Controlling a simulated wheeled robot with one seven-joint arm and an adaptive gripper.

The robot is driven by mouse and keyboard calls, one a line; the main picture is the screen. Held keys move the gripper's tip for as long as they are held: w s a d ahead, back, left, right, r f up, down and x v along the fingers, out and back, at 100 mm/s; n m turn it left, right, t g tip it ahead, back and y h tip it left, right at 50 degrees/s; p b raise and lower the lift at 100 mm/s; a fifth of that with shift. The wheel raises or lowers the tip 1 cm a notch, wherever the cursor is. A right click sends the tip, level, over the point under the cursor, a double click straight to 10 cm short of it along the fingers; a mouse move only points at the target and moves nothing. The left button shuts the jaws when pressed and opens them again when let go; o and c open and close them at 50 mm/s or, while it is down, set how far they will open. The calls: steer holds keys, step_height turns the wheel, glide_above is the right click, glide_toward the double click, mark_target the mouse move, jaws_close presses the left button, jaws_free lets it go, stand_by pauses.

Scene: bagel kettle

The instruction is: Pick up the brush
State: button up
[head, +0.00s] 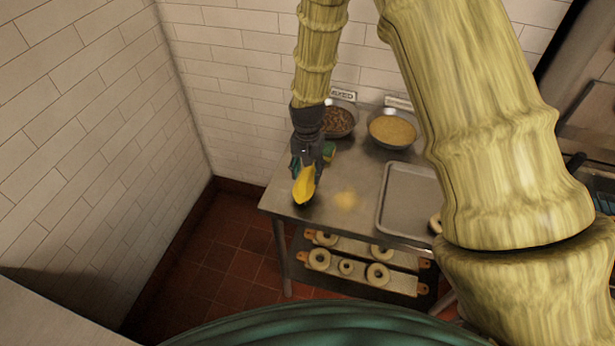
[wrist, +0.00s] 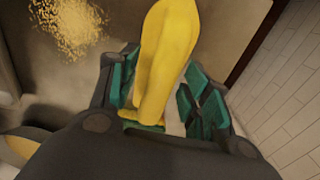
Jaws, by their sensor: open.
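A long, curved yellow thing, which looks like the brush (head: 304,186), is at the left end of the steel table (head: 277,197). A dark part shows at its near end; bristles cannot be made out. My gripper (head: 312,160) points down at its far end. In the wrist view the yellow brush (wrist: 168,50) runs between the green fingers of my gripper (wrist: 163,92). The fingers stand apart, with a visible gap on the right side. Whether the left finger touches the brush cannot be told.
Two seed bowls (head: 393,129) (head: 338,120) stand at the back by the wall. Loose yellow crumbs (head: 346,201) lie right of the brush. A metal tray (head: 405,197) fills the table's right part. Bagels (head: 378,275) lie on the lower shelf. A tiled wall (head: 85,150) stands left.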

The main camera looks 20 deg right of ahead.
jaws_close()
stand_by(0.5)
steer(key=shift+r+b, duration=1.2)
steer(key=shift+r, duration=0.5)
steer(key=s+d+r+b, duration=0.1)
steer(key=s+b, duration=0.4)
steer(key=s, duration=1.1)
steer(key=shift+d+r, duration=0.3)
steer(key=shift+d, duration=0.05)
